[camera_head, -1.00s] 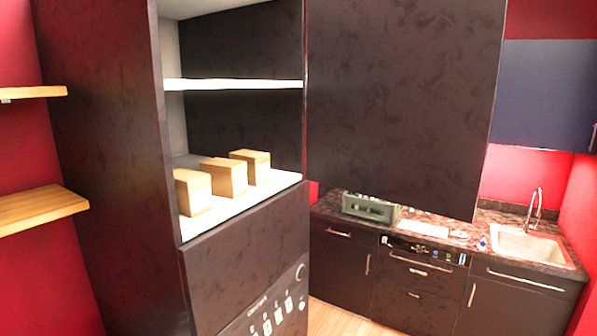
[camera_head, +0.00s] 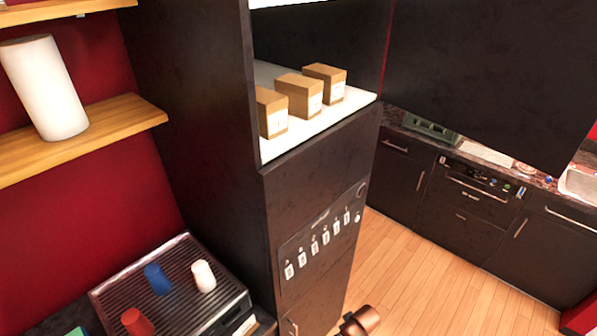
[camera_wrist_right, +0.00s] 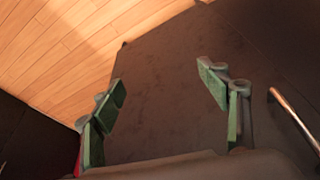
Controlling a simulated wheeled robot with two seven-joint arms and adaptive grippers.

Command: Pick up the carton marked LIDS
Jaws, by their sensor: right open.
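Three small brown cartons with white labels stand in a row on a white shelf (camera_head: 300,137) inside the open dark cabinet in the head view. They are the left carton (camera_head: 268,106), the middle carton (camera_head: 296,92) and the right carton (camera_head: 324,80). The lettering is too small to read, so I cannot tell which is marked LIDS. My right gripper (camera_wrist_right: 166,100) shows in its wrist view with green-padded fingers wide apart and nothing between them. A dark panel and wooden floor lie beyond it. My left gripper is not in view.
The raised dark cabinet door (camera_head: 480,75) hangs to the right of the cartons. A panel with several hanging tags (camera_head: 325,236) is below the shelf. A ridged tray (camera_head: 180,290) with cups stands lower left. Wooden floor (camera_head: 425,260) is clear. A metal handle (camera_wrist_right: 292,117) is near my right gripper.

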